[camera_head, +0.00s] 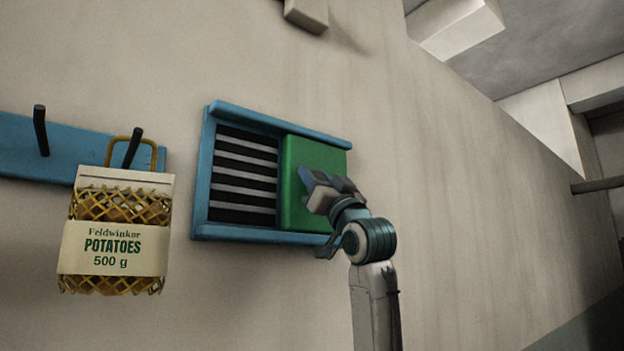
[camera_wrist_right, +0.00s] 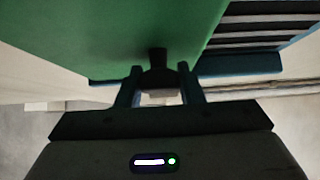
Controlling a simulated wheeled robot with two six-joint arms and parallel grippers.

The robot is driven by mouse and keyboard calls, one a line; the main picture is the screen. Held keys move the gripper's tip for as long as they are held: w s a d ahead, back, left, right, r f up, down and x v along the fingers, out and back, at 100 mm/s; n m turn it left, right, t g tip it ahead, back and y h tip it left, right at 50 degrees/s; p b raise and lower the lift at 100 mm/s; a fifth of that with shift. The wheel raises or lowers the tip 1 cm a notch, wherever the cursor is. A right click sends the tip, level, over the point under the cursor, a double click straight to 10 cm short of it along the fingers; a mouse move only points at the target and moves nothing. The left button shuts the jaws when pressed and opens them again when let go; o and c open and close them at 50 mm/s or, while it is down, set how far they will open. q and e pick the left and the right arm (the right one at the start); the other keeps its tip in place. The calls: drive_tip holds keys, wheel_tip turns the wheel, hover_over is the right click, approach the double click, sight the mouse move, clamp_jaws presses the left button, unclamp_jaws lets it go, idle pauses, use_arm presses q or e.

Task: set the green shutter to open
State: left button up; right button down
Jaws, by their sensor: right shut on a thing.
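The green shutter (camera_head: 300,205) is a flat panel in a blue wall frame (camera_head: 204,185). It covers the right part of the frame, and the slatted grille (camera_head: 243,175) shows uncovered on the left. My right gripper (camera_head: 312,190) is at the shutter's face and partly hides its right side. In the right wrist view, the gripper (camera_wrist_right: 160,85) is shut on a dark knob (camera_wrist_right: 157,57) that stands out from the green panel (camera_wrist_right: 110,30). The knob is hidden behind the gripper in the head view. My left gripper is not in view.
A net sack of potatoes (camera_head: 115,245) hangs from a dark hook (camera_head: 133,147) on a blue rail (camera_head: 70,150), left of the frame. Another hook (camera_head: 40,130) on the rail is empty. The wall right of the frame is bare. A pale block (camera_head: 307,14) sticks out above.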

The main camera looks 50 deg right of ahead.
drive_tip(key=shift+d+r, duration=0.1)
drive_tip(key=c, duration=1.2)
unclamp_jaws()
drive_tip(key=shift+o, duration=0.9)
drive_tip(key=shift+s+d, duration=0.15)
drive_tip(key=shift+d, duration=0.1)
drive_tip(key=shift+s+a+f+b, duration=0.1)
drive_tip(key=shift+a+f+b, duration=0.05)
drive_tip(key=shift+f+b, duration=0.2)
drive_tip(key=b+v, duration=0.6)
drive_tip(key=v, duration=0.4)
drive_tip(key=shift+s, duration=0.15)
